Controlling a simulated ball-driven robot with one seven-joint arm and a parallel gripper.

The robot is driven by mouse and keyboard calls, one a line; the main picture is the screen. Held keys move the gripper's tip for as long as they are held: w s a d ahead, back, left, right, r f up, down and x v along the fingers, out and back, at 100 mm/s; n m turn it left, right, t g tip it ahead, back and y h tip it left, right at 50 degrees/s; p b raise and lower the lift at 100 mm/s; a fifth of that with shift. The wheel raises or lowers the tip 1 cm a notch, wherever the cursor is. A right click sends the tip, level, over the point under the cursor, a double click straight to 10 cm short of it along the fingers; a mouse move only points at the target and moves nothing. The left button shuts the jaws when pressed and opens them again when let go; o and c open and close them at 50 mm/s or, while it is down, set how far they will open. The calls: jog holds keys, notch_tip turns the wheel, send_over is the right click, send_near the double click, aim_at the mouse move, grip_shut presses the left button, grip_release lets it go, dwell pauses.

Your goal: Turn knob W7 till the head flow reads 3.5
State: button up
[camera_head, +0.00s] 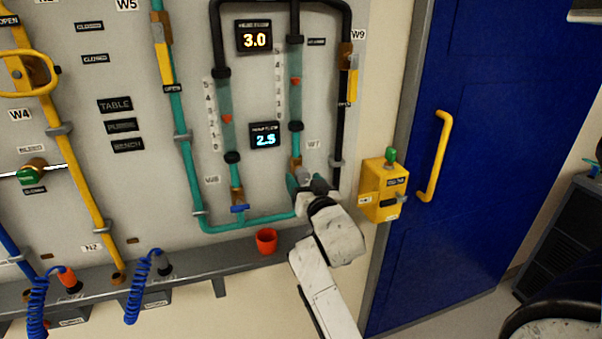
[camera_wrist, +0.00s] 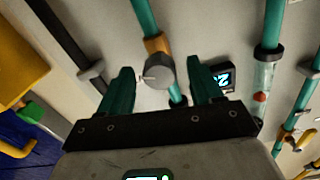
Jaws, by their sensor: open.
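Knob W7, a round grey knob with a pale pointer mark, sits on a teal pipe with a brass fitting. In the wrist view the knob (camera_wrist: 157,73) lies between the two teal fingers of my gripper (camera_wrist: 160,80), which are open with gaps on both sides. In the head view my gripper (camera_head: 305,184) is at the wall panel below the W7 label (camera_head: 313,144) and partly hides the knob. A cyan display (camera_head: 265,135) seems to read 2.5, and an orange display (camera_head: 254,37) reads 3.0. Their small captions are not clearly legible.
Two flow tubes with red floats stand near the displays. A blue-handled valve (camera_head: 239,208) is left of my gripper. A red cup (camera_head: 266,240) is on the ledge below. A yellow box (camera_head: 383,190) with a green knob and a blue door (camera_head: 470,130) are at right.

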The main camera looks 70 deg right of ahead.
jog(key=shift+x, duration=1.45)
jog(key=c, duration=1.1)
